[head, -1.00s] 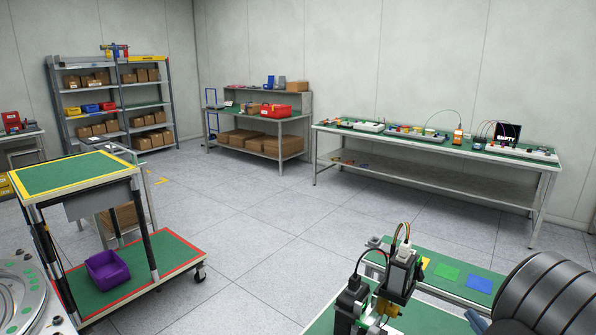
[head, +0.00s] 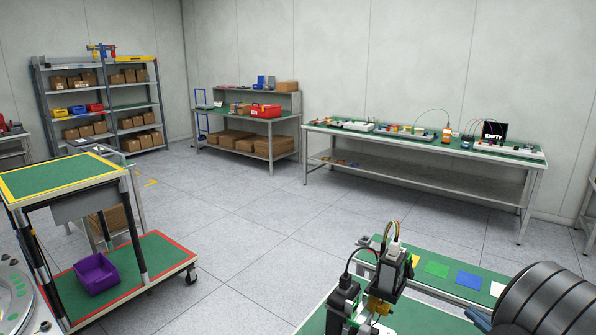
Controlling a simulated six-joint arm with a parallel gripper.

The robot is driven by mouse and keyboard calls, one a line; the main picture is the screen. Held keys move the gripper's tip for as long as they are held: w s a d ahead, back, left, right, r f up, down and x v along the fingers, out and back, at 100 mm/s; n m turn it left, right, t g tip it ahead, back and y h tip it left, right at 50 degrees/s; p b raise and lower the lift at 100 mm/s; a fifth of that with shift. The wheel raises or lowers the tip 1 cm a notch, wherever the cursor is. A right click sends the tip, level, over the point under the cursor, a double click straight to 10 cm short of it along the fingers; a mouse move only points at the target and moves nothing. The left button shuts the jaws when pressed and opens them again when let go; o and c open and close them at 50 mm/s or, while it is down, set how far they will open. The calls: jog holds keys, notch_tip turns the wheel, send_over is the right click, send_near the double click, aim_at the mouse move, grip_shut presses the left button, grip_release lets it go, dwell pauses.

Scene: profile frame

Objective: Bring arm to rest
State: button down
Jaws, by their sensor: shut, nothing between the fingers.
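My gripper does not show in the head view. No held object is to be seen.
A green bench (head: 414,318) with black wired devices (head: 390,265) and coloured squares (head: 437,268) is close at lower right. A green-topped cart (head: 60,176) holds a purple bin (head: 96,273) on its lower shelf. A long workbench (head: 400,145) stands behind. The grey floor (head: 250,230) between is clear.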

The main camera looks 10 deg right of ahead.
jog(key=shift+s+d+m+g+y, duration=0.2)
jog(key=shift+d+m+g+y, duration=0.1)
jog(key=shift+m, duration=0.3)
jog(key=shift+s+d+m+g+y, duration=0.2)
jog(key=shift+m+g+y, duration=0.1)
jog(key=shift+m, duration=0.3)
jog(key=shift+w+a+n+t+h, duration=0.25)
jog(key=shift+a+n+t+h, duration=0.25)
jog(key=shift+n, duration=0.45)
jog(key=shift+w+a+n+t+h, duration=0.35)
jog(key=shift+n+h, duration=0.3)
jog(key=shift+n, duration=0.25)
jog(key=shift+w+a+n+t+h, duration=0.2)
jog(key=shift+a+n+t+h, duration=0.3)
jog(key=shift+n, duration=0.45)
jog(key=shift+d, duration=0.1)
